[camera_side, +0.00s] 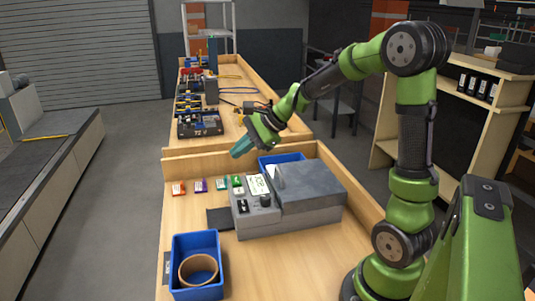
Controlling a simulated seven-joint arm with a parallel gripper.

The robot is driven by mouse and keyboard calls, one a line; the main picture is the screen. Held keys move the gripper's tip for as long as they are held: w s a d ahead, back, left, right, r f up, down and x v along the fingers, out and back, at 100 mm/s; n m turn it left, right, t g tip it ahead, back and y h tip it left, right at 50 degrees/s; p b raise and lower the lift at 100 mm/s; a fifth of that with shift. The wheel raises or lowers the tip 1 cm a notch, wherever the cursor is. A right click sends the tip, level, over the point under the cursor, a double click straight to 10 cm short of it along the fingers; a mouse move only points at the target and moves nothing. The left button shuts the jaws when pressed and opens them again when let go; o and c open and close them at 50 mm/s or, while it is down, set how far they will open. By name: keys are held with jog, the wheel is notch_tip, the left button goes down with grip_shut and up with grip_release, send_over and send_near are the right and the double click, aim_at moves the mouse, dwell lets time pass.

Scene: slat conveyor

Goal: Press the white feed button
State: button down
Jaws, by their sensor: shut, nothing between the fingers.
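A grey machine (312,195) sits on the wooden bench. Its sloped front panel (254,213) carries a pale printed label (258,184), a dark knob (265,200) and a black switch (243,206). A small whitish spot (240,191) shows left of the label; it may be the white feed button, but it is too small to be sure. My gripper (237,153) has teal fingers, shut and empty. It hangs in the air above and behind the panel, pointing down to the left, and appears clear of the machine.
Several small coloured packets (201,186) lie left of the machine. A blue bin (196,236) with a brown ring (199,268) stands at the front left. Another blue bin (270,164) is behind the machine. A wooden ledge (190,153) crosses the bench.

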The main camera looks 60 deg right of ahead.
aim_at(242, 191)
jog(key=shift+f, duration=4.4)
jog(key=shift+f, duration=0.1)
jog(key=shift+f, duration=0.3)
jog(key=shift+f, duration=0.45)
jog(key=shift+r, duration=0.9)
jog(key=shift+r, duration=2.5)
